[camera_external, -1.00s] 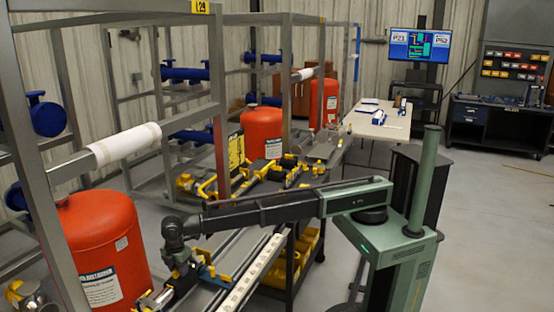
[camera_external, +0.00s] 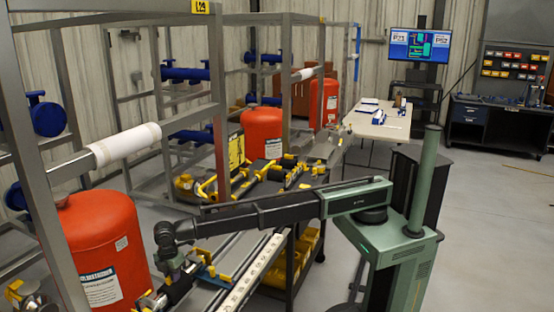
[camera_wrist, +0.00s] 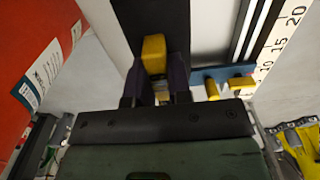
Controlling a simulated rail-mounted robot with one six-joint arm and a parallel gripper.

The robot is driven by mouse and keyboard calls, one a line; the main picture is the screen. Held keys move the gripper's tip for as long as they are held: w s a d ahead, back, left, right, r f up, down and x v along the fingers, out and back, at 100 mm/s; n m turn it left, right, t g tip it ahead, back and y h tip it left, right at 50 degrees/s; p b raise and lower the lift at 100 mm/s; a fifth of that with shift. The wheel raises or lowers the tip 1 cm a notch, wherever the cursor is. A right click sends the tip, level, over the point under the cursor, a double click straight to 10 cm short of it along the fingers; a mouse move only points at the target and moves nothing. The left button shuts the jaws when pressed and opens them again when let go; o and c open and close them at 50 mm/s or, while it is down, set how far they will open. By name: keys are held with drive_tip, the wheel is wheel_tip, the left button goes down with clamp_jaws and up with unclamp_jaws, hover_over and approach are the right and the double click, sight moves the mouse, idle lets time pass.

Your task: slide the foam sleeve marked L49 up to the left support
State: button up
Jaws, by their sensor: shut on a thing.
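My gripper (camera_wrist: 159,72) points down at the near bench; it also shows in the external view (camera_external: 182,284). Its dark fingers are shut on a yellow block (camera_wrist: 154,50). The block lies against a wide black piece (camera_wrist: 150,18), which may be the foam sleeve; a dark rounded piece (camera_external: 177,293) also shows by my gripper in the external view. No L49 mark can be read. A blue support with yellow knobs (camera_wrist: 222,82) stands right of my fingers in the wrist view. I cannot make out the left support.
A numbered white scale (camera_external: 250,275) runs beside the rails. A large red tank (camera_external: 100,245) stands close left of my gripper. A grey frame with a white-wrapped pipe (camera_external: 125,145) rises above it. Yellow clamps (camera_external: 265,180) lie farther back.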

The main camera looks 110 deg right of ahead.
sight(167, 285)
idle(0.4)
drive_tip(key=shift+w+a, duration=1.2)
drive_tip(key=shift+a, duration=0.1)
drive_tip(key=o, duration=0.6)
drive_tip(key=shift+o, duration=0.2)
wheel_tip(167, 285, up, 7)
drive_tip(key=p, duration=0.7)
drive_tip(key=shift+r, duration=0.1)
